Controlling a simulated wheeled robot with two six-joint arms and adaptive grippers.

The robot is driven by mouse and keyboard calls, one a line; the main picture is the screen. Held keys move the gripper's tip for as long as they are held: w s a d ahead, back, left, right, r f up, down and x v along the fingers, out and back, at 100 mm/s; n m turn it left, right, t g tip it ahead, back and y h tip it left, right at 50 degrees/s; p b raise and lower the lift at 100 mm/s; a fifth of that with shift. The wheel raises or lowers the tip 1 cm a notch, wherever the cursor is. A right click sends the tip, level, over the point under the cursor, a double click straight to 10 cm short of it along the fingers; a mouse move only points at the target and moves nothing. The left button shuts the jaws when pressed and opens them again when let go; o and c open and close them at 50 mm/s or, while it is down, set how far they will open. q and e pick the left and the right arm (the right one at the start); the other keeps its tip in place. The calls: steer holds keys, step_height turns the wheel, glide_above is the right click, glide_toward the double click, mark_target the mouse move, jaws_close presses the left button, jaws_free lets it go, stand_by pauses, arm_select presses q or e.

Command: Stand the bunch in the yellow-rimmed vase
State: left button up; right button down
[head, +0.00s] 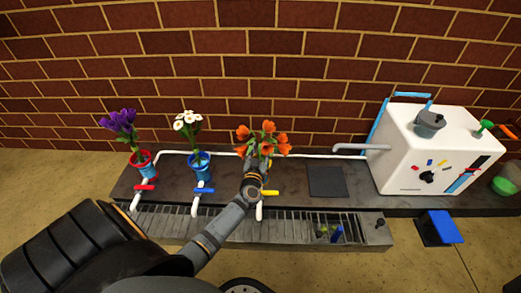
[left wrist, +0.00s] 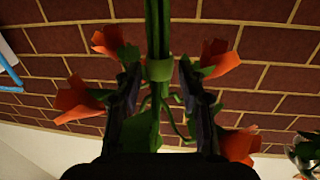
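The bunch of orange flowers (head: 263,140) with green leaves stands upright at the third place from the left. My left gripper (head: 253,178) is just below its blooms, in front of the stems. In the left wrist view the green stems (left wrist: 158,45) with a green band run between the two dark fingers of this gripper (left wrist: 160,95). Gaps show on both sides, so the fingers are open around the stems and apart from them. I cannot see the yellow-rimmed vase; a yellow tap handle (head: 268,193) shows beside the gripper. My right gripper is not in view.
A red vase (head: 141,161) with purple flowers and a blue vase (head: 200,165) with white flowers stand to the left. A dark square pad (head: 326,181) and a white machine (head: 437,150) are to the right. A grated trough (head: 290,225) runs along the front.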

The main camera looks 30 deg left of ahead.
arm_select(q)
steer(key=v, duration=1.2)
